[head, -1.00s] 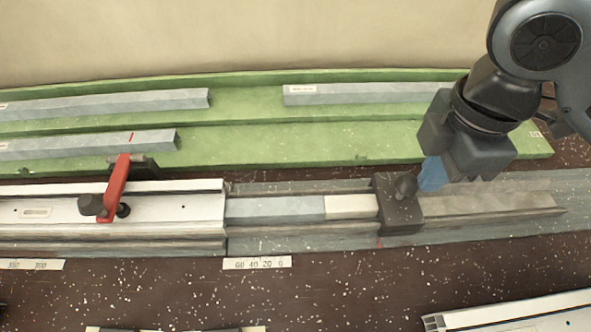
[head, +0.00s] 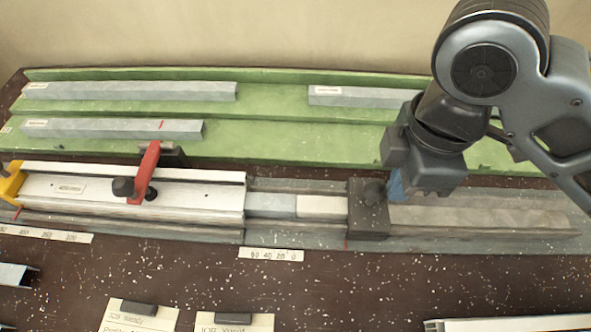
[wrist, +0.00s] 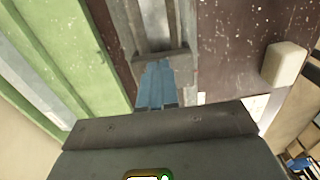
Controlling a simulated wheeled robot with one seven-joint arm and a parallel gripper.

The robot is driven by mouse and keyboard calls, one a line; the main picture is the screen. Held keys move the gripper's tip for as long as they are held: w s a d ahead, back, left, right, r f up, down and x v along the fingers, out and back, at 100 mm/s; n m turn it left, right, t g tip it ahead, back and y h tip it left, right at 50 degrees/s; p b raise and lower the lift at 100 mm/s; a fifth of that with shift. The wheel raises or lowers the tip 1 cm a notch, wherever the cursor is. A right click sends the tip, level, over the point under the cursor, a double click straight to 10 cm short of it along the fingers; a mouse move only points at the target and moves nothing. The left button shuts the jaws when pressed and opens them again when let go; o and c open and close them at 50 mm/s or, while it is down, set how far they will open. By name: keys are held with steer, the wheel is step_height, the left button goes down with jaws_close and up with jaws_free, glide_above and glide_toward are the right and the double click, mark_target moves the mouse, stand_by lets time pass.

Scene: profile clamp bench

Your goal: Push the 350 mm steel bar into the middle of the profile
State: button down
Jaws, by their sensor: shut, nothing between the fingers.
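The white profile (head: 205,200) lies in the fixture at left, under a red-handled clamp (head: 147,175). A short length of grey steel bar (head: 270,205) shows outside the profile's right end; the rest on that side is hidden inside the profile. A whitish piece (head: 321,206) lies in line between the bar and a dark slider block (head: 368,212) with a knob. My gripper (head: 396,188) is shut and empty, its blue fingers at the block's right side. In the wrist view the blue fingers (wrist: 157,88) are together at the block (wrist: 160,57), apparently touching it.
A green rack (head: 270,140) behind holds several grey bars. A yellow stop (head: 12,184) stands at the profile's left end. Channel right of the block is empty.

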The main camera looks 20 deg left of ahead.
steer(key=p, duration=0.3)
glide_above(330, 204)
steer(key=shift+s+a, duration=0.1)
steer(key=shift+a, duration=0.1)
stand_by(0.6)
steer(key=shift+s+a, duration=0.15)
steer(key=shift+a, duration=0.35)
stand_by(0.7)
steer(key=shift+w+d, duration=0.25)
steer(key=shift+d, duration=0.45)
step_height(330, 204, up, 7)
steer(key=p, duration=0.6)
steer(key=shift+p, duration=0.35)
